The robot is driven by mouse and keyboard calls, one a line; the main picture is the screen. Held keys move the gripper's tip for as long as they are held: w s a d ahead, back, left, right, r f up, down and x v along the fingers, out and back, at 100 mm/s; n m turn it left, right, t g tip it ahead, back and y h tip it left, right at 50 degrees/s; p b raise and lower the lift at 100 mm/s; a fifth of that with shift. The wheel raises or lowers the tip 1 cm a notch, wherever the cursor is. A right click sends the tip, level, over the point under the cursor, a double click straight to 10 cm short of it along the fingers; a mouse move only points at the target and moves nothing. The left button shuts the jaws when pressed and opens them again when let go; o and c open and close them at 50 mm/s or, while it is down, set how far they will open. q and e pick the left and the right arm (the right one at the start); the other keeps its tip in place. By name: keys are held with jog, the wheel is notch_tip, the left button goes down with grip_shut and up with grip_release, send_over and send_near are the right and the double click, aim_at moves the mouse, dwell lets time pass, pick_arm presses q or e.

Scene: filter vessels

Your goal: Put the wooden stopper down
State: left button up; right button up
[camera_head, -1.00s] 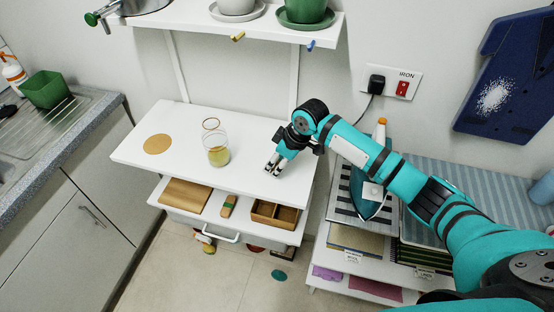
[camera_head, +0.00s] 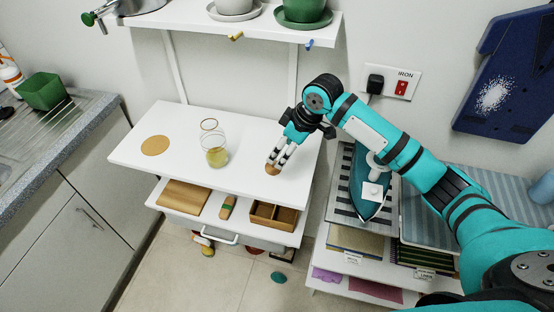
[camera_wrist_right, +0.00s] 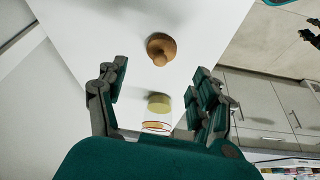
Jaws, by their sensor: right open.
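The wooden stopper (camera_head: 272,169) stands on the white table top near its right front edge. In the right wrist view the stopper (camera_wrist_right: 163,46) shows whole, brown and rounded with a knob, clear of the fingers. My right gripper (camera_head: 279,155) is open and empty, just above and behind the stopper in the head view. Its fingers (camera_wrist_right: 158,72) are spread wide in the wrist view. A glass vessel with yellow liquid (camera_head: 215,153) stands to the left on the table.
A round cork mat (camera_head: 155,145) lies at the left of the table (camera_head: 185,121). A shelf below holds a wooden board (camera_head: 184,195) and a divided wooden box (camera_head: 273,215). An iron (camera_head: 371,190) stands to the right. The table between vessel and stopper is clear.

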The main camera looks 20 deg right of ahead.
jog(key=v, duration=0.6)
jog(key=shift+b, duration=0.3)
